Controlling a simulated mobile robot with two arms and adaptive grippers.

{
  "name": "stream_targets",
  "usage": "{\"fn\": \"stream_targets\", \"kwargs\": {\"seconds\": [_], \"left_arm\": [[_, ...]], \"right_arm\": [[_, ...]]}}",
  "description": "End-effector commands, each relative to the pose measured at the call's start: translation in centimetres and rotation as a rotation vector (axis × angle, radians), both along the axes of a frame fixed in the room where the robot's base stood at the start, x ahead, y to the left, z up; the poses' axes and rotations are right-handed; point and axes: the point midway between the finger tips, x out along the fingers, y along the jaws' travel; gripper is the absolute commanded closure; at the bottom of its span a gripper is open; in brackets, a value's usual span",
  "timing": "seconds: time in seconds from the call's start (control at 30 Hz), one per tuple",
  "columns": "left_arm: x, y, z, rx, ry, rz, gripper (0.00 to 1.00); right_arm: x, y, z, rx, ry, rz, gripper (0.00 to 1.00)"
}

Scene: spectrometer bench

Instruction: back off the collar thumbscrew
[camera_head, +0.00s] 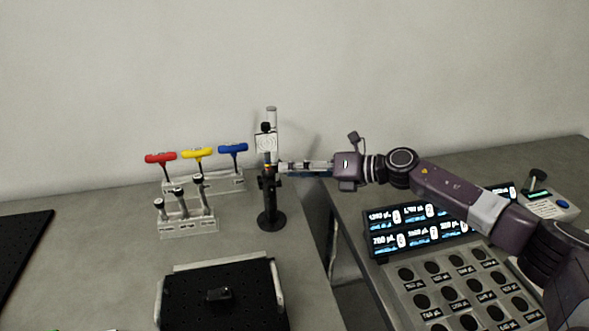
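A black post holder (268,200) with a round base stands upright near the right edge of the left bench. A post rises from it and carries a pale plate (267,143) with a black knob. The collar is around the post at about the height of my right gripper (283,168). That gripper reaches in level from the right, and its fingertips are at the post's right side. The collar thumbscrew is too small or hidden by the fingertips to make out. Whether the fingers are closed on it cannot be told. My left gripper is not in view.
Red, yellow and blue T-handle drivers (197,154) stand in a rack behind a smaller holder (190,225). A black board (190,300) lies in front. A gap separates the benches. The right bench has a lit display (420,228) and a labelled tray (445,270).

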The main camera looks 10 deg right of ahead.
Motion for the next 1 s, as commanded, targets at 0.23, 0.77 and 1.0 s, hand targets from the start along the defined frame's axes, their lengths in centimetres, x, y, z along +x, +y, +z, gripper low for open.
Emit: {"fn": "stream_targets", "kwargs": {"seconds": [0.23,0.77,1.0], "left_arm": [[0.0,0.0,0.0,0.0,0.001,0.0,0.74],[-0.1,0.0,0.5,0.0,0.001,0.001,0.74],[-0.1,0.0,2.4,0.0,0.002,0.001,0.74]], "right_arm": [[0.0,0.0,0.0,0.0,0.0,0.0,0.86],[0.0,-0.1,0.2,-0.027,-0.023,-0.001,1.0],[-0.1,0.0,0.6,-0.131,-0.108,0.001,1.0]]}}
